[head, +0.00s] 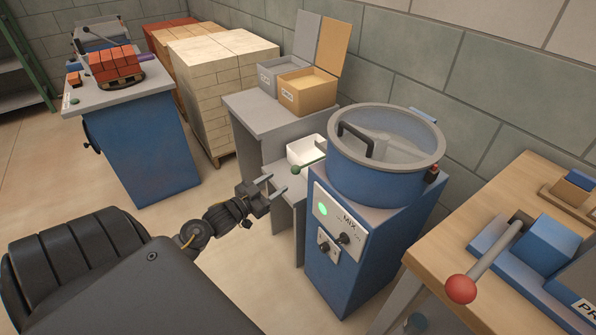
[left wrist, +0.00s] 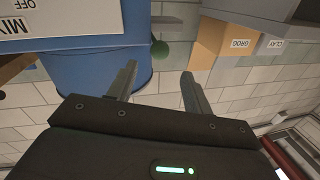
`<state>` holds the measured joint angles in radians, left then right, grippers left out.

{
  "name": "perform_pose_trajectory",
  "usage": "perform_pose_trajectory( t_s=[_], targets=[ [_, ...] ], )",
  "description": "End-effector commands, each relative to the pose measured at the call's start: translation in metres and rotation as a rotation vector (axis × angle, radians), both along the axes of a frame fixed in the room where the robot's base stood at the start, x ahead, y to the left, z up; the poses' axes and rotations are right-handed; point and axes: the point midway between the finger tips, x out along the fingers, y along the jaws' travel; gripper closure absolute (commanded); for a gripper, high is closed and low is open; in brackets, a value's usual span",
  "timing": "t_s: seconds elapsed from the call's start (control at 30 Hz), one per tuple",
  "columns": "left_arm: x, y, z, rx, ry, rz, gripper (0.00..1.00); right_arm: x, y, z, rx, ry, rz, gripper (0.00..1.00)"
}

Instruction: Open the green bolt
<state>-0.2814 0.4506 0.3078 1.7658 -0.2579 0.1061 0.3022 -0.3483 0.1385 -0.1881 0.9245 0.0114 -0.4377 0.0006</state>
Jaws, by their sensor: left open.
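The green bolt shows as a small green ball knob (head: 296,170) on a short rod that sticks out from the left side of the mixer's blue drum (head: 375,180). In the left wrist view the green knob (left wrist: 160,49) sits just beyond the space between my fingertips, with the blue drum behind to the left. My left gripper (head: 277,184) is open and empty, its two fingers pointing toward the knob, a short gap away. It also shows in the left wrist view (left wrist: 158,72). My right gripper is not in view.
A white bin (head: 304,150) stands behind the knob, beside a grey stand with a grey box (head: 277,72) and a tan box (head: 308,92). The mixer's MIX panel (head: 340,213) is below right. A red-knobbed lever (head: 462,288) is on the wooden bench at right.

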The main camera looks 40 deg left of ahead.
Motion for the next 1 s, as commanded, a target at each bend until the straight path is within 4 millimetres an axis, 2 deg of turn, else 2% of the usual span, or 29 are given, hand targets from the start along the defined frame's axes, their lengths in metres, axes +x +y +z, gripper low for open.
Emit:
perform_pose_trajectory(
  t_s=[0.3,0.5,0.7,0.97,1.0],
  targets=[
    [0.060,-0.006,0.001,-0.001,-0.003,-0.002,0.50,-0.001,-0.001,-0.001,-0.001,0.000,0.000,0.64],
    [0.088,-0.010,0.000,0.000,0.001,-0.003,0.50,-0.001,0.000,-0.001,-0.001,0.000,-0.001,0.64],
    [0.099,-0.011,0.000,0.000,0.001,-0.004,0.50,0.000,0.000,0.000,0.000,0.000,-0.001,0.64],
    [0.100,-0.012,0.000,0.000,0.002,-0.004,0.50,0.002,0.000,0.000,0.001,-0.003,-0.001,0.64],
    [0.100,-0.012,0.000,0.000,0.002,-0.004,0.55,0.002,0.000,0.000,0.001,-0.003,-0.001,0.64]
  ],
)
